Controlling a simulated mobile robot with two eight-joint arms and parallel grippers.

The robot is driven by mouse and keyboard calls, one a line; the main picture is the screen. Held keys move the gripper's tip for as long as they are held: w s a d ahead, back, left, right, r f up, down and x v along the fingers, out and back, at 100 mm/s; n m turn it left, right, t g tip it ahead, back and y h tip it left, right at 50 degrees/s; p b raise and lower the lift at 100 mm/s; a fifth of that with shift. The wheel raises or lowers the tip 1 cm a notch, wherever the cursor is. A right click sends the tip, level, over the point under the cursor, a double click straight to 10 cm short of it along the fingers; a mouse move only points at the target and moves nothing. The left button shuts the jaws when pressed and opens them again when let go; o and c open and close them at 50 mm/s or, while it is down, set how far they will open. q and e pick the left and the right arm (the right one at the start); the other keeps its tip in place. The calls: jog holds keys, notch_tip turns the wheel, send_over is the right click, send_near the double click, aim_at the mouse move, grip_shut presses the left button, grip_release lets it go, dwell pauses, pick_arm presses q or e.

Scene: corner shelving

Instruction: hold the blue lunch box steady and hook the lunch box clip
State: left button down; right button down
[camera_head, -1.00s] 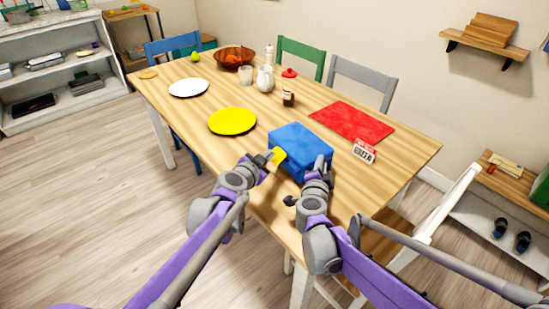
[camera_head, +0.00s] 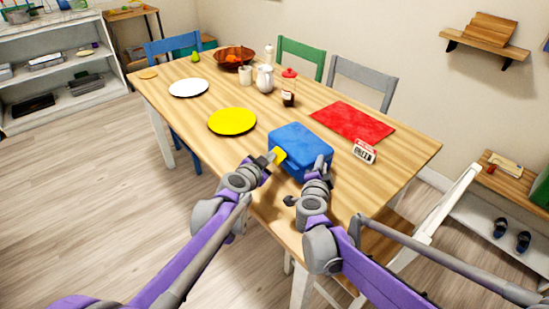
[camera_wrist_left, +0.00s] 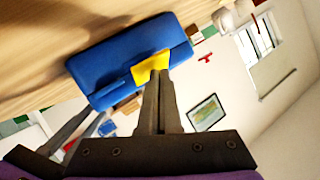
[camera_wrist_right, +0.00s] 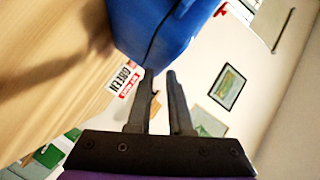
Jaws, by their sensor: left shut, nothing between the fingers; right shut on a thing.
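The blue lunch box (camera_head: 301,140) sits on the near edge of the wooden table. Its yellow clip (camera_head: 280,154) is on the front side and also shows in the left wrist view (camera_wrist_left: 150,67). My left gripper (camera_head: 269,160) is shut and empty, its fingertips at the clip's lower edge; I cannot tell whether the clip is hooked. My right gripper (camera_head: 322,164) is at the box's right front corner, shut on the lunch box. In the right wrist view the box (camera_wrist_right: 150,30) is at its fingertips, and the exact grip is partly hidden.
A yellow plate (camera_head: 232,121) and a white plate (camera_head: 188,88) lie to the left. The table's right end is clear.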

aim_at(274, 161)
pick_arm(q)
jog(key=shift+w+d+f, duration=0.25)
jog(key=shift+d+f, duration=0.05)
jog(key=shift+f, duration=0.4)
jog(key=shift+w+d+f, duration=0.25)
jog(key=shift+d+f, duration=0.05)
jog(key=shift+f, duration=0.35)
pick_arm(e)
jog(key=shift+f, duration=0.3)
dwell(0.8)
pick_arm(q)
jog(key=shift+s+a+r, duration=0.25)
jog(key=shift+a+r, duration=0.05)
jog(key=shift+r, duration=0.3)
jog(key=shift+s+a+r, duration=0.2)
jog(key=shift+a+r, duration=0.1)
jog(key=shift+r, duration=0.3)
jog(key=shift+s+a+r, duration=0.25)
jog(key=shift+a+r, duration=0.05)
jog(key=shift+r, duration=0.3)
jog(key=r, duration=0.1)
jog(key=s+a+r, duration=0.1)
jog(key=r, duration=0.1)
jog(key=a+r, duration=0.1)
jog(key=shift+s+r, duration=0.15)
jog(key=shift+s, duration=0.2)
